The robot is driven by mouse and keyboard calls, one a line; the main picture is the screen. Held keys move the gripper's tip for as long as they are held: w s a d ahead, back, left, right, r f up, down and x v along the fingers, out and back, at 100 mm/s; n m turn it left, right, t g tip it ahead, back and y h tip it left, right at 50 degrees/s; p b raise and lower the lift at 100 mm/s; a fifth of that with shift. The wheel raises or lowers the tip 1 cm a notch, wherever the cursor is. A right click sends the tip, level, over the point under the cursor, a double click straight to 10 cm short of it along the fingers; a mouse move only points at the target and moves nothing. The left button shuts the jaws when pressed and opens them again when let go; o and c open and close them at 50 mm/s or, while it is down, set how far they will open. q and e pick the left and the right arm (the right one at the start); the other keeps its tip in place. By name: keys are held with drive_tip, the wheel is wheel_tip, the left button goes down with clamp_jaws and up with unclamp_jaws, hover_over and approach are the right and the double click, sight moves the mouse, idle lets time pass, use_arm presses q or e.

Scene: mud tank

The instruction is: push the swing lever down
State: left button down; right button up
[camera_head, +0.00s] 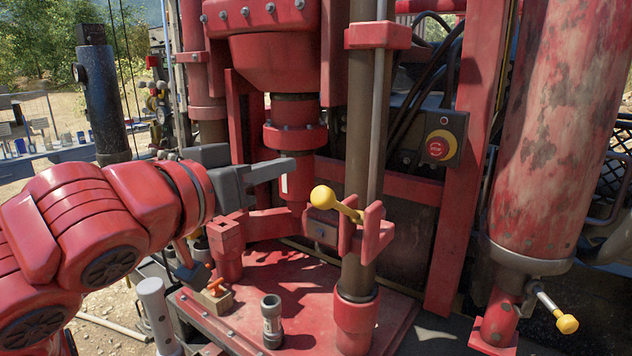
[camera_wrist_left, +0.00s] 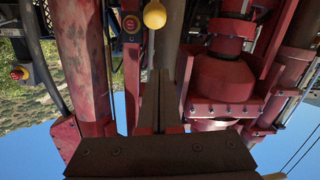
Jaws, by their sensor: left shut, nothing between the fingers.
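The swing lever (camera_head: 345,208) is a yellow rod with a round ball knob, set in a red bracket (camera_head: 372,230) on the brown vertical pipe. The rod rises slightly to the left, with its knob at the upper left end. My left gripper (camera_head: 290,165) reaches in from the left with its fingers together and empty. Its tips are left of and a little above the knob, apart from it in the head view. In the left wrist view, which is upside down, the yellow knob (camera_wrist_left: 154,15) shows beyond the shut fingers (camera_wrist_left: 158,75). My right gripper is in neither view.
A second lever with a yellow knob (camera_head: 567,323) sits low on the right, under a rusty red cylinder (camera_head: 555,120). A red-and-yellow stop button box (camera_head: 443,140) is behind the pipe. A short pipe piece (camera_head: 272,322) stands on the red platform (camera_head: 300,300).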

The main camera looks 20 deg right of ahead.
use_arm(q)
drive_tip(key=shift+w+d, duration=0.1)
drive_tip(key=shift+d, duration=0.05)
drive_tip(key=p, duration=0.7)
hover_over(316, 193)
drive_tip(key=w, duration=0.1)
drive_tip(key=shift+w+d+f, duration=0.15)
drive_tip(key=shift+d+f, duration=0.05)
drive_tip(key=shift+d, duration=0.2)
drive_tip(key=f, duration=0.2)
drive_tip(key=shift+s+a+f, duration=0.3)
drive_tip(key=shift+f, duration=0.05)
drive_tip(key=shift+s+a+f+p, duration=0.25)
drive_tip(key=shift+f+p, duration=0.15)
drive_tip(key=shift+f, duration=0.1)
drive_tip(key=shift+s+d+f, duration=0.1)
drive_tip(key=shift+d+f, duration=0.1)
drive_tip(key=shift+a, duration=0.1)
